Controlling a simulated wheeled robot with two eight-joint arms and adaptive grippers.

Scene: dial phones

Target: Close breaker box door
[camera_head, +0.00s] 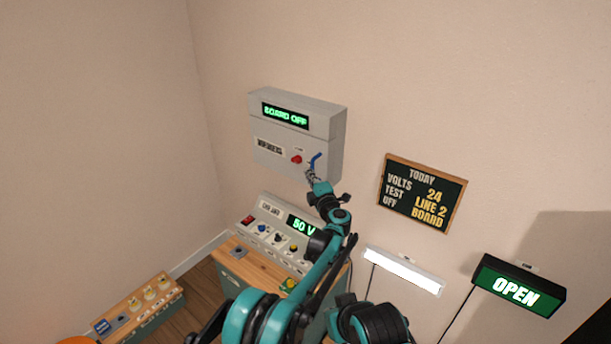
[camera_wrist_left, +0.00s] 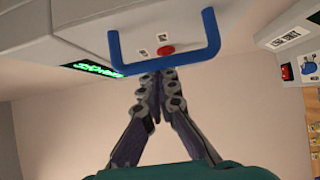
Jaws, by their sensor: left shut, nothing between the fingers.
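The grey breaker box (camera_head: 325,119) hangs on the wall, with a green "BOARD OFF" display (camera_head: 285,115) on its upper part. Its lower front carries a blue handle (camera_head: 316,158), a red button (camera_head: 296,159) and a label. This front panel looks roughly flush with the box; I cannot tell whether a small gap is left. My left gripper (camera_head: 311,174) is shut and empty just below the handle. In the left wrist view its fingertips (camera_wrist_left: 158,77) meet at the bar of the U-shaped blue handle (camera_wrist_left: 212,38); contact is unclear. My right gripper is out of view.
Below the box stands a console (camera_head: 268,215) with a "50 V" display and several knobs. A chalkboard (camera_head: 422,194), a lit white lamp (camera_head: 404,271) and a green OPEN sign (camera_head: 517,288) are to the right. Another small panel (camera_head: 140,306) sits lower left.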

